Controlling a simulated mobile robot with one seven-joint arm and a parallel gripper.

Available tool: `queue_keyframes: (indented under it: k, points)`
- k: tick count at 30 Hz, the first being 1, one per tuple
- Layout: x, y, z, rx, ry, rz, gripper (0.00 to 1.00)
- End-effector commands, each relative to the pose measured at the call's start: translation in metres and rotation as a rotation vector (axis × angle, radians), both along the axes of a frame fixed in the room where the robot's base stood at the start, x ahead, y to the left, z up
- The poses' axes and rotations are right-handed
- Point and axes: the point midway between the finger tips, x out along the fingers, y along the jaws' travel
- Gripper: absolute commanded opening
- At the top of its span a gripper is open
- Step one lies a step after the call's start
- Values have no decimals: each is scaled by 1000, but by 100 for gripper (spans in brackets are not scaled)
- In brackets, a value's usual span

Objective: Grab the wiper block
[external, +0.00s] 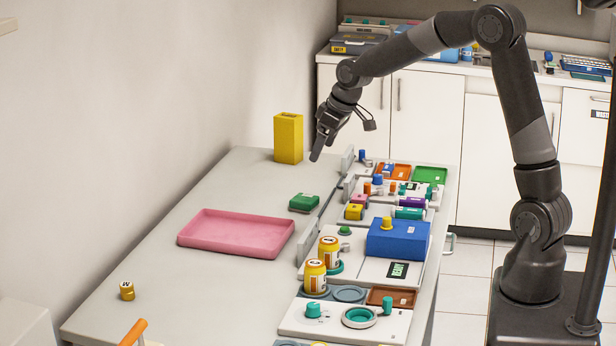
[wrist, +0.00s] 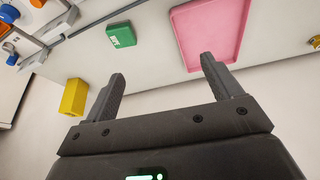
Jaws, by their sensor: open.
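No readable label names the wiper block. A small green block (external: 304,203) with a pale label lies on the grey table right of centre; it also shows at the top of the wrist view (wrist: 121,36). A tall yellow block (external: 288,138) stands at the table's far end and shows at the left in the wrist view (wrist: 75,97). A small yellow piece (external: 127,291) with a dark marking stands near the front left. My gripper (external: 316,150) is open and empty above the far part of the table, right of the tall yellow block. Its fingers (wrist: 162,68) are spread with nothing between them.
A pink tray (external: 236,254) lies left of the green block. Raised panels with blue, orange and green parts line the table's right side. Yellow cans (external: 315,277) and a blue box (external: 397,238) stand there. The table's left strip is mostly free.

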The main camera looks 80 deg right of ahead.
Motion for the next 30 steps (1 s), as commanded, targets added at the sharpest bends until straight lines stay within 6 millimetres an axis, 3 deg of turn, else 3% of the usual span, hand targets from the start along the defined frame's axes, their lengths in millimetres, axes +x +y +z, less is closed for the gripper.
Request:
queue_keyframes:
  k: [1, 6, 12, 25, 30]
  points:
    - [8, -19, -16, 10, 6, -15, 84]
    - [27, -73, -59, 30, 3, -42, 84]
    - [36, -112, -93, 44, -3, -64, 84]
    - [55, -124, -143, 48, -5, -69, 84]
    - [59, -125, -153, 47, -5, -69, 84]
